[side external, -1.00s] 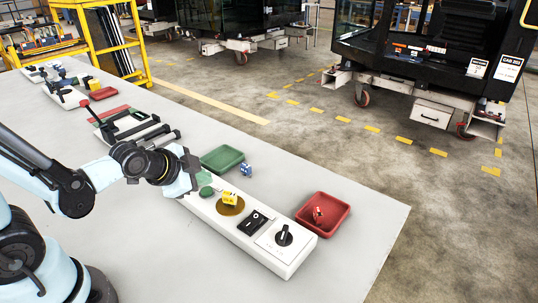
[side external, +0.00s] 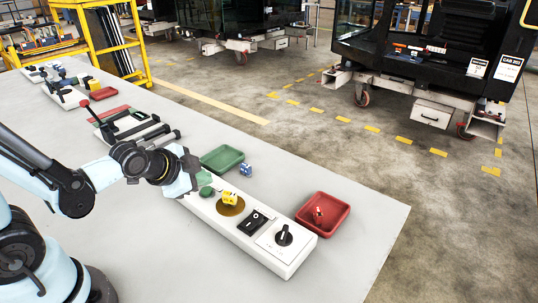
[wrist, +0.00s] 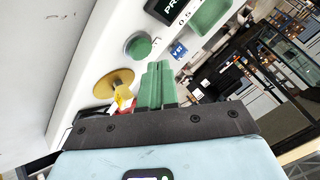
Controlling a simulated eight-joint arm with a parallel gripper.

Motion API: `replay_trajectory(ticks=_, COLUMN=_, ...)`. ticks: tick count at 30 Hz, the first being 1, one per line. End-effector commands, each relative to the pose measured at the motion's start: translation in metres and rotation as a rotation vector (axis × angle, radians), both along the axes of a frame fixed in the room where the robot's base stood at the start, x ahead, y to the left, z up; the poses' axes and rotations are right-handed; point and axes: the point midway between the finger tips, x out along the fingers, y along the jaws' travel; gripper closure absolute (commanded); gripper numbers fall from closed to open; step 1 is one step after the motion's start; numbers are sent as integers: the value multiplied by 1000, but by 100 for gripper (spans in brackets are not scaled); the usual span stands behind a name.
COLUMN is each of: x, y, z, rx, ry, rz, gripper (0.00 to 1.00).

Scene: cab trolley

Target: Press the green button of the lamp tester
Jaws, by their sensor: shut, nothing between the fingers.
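The lamp tester is a long white panel (side external: 268,258) on the grey table. Its round green button (side external: 206,191) sits near the panel's far end, beside my gripper. In the wrist view the green button (wrist: 138,46) is in plain sight, up and left of the fingertips. My gripper (wrist: 157,66) has its green fingers shut together with nothing between them. They appear apart from the button, though the height of the gap is hard to judge. In the side view the wrist partly hides the panel's far end.
The panel also carries a yellow-brown disc (wrist: 114,83), a black rocker switch (side external: 252,222) and a rotary knob (side external: 284,235). A yellow block (side external: 229,198) shows at the disc. A green tray (side external: 222,158), blue block (side external: 246,169) and red tray (side external: 334,228) lie beyond the panel.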

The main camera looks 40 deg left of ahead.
Motion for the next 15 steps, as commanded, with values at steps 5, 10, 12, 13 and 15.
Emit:
replay_trajectory(ticks=5, x=0, y=0, z=-4, rx=0, ry=0, rz=0, gripper=100)
replay_trajectory(ticks=10, x=0, y=0, z=-8, rx=0, ry=0, rz=0, gripper=100)
replay_trajectory(ticks=12, x=0, y=0, z=-8, rx=0, ry=0, rz=0, gripper=100)
replay_trajectory(ticks=13, x=0, y=0, z=-8, rx=0, ry=0, rz=0, gripper=100)
replay_trajectory(ticks=15, x=0, y=0, z=-8, rx=0, ry=0, rz=0, gripper=100)
